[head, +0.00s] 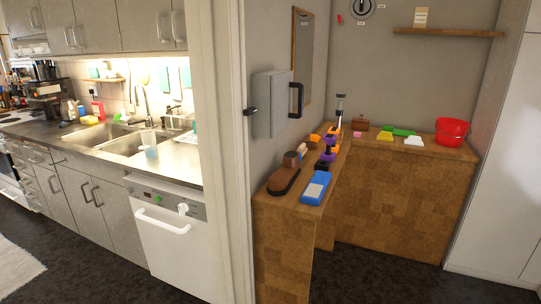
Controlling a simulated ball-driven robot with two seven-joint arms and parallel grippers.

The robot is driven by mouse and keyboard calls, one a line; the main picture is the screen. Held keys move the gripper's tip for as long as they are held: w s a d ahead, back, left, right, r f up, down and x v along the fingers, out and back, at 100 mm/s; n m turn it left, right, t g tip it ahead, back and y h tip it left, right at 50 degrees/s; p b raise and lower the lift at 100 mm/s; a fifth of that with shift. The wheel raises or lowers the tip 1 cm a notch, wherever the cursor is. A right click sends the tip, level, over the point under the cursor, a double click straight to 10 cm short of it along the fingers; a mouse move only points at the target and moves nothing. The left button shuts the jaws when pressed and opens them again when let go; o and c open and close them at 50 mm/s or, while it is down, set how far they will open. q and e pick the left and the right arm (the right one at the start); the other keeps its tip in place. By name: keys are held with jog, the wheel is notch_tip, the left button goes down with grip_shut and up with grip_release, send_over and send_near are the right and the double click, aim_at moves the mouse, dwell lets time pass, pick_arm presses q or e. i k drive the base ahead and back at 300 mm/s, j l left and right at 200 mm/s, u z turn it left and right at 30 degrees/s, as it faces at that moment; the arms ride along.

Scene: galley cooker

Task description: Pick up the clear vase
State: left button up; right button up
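I cannot make out a clear vase for certain. A pale, see-through-looking vessel (149,139) stands at the front edge of the sink at left; it is too small to tell whether it is the vase. A tall, slim greyish object with a dark top (340,108) stands on the wooden counter at right, and I cannot tell what it is either. Neither of my grippers is in view.
A wall edge (222,130) divides the kitchen from the wooden counter (405,147). The counter holds a red bucket (452,131), a blue box-like item (316,188) and a brown item (285,177). Dark floor is clear in front.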

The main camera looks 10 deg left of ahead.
aim_at(148, 139)
jog(key=i+j+u, duration=0.15)
jog(key=i+u, duration=0.6)
jog(key=u, duration=0.2)
jog(key=i+l+u, duration=0.15)
jog(key=i+u, duration=0.3)
jog(key=i+j+u, duration=0.15)
jog(key=i+u, duration=0.3)
jog(key=i, duration=0.5)
jog(key=i+j+z, duration=0.1)
jog(key=i, duration=0.2)
jog(key=i+j+z, duration=0.1)
jog(key=i, duration=0.2)
jog(key=j+u, duration=0.1)
